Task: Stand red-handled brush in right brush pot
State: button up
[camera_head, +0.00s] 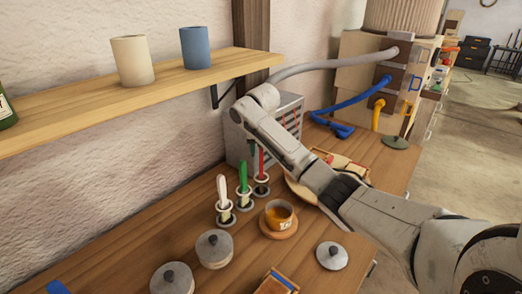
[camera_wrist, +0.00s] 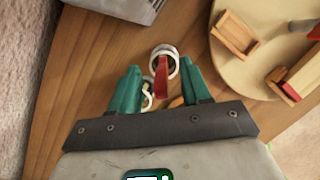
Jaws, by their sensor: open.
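A red upright stick (camera_head: 261,163) stands in a small white-rimmed holder (camera_head: 261,184), the rightmost of three, in the head view. I cannot tell whether it is the red-handled brush. In the wrist view a red piece (camera_wrist: 161,78) shows between the green fingers of my gripper (camera_wrist: 160,88), beside a white ring (camera_wrist: 165,52). The fingers are apart; contact with the red piece cannot be told. The fingertips are not clear in the head view. A cream pot (camera_head: 131,61) and, right of it, a blue pot (camera_head: 196,48) stand on the shelf.
White (camera_head: 223,195) and green (camera_head: 242,175) sticks stand in the other holders. An orange-brown cup (camera_head: 280,215) is close by. A grey metal box (camera_head: 290,118) stands behind. Lidded grey pots (camera_head: 214,249) are in front. The wooden shelf (camera_head: 140,95) juts out above left.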

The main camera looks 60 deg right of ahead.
jog(key=v, duration=1)
jog(key=shift+r, duration=0.35)
dwell(0.6)
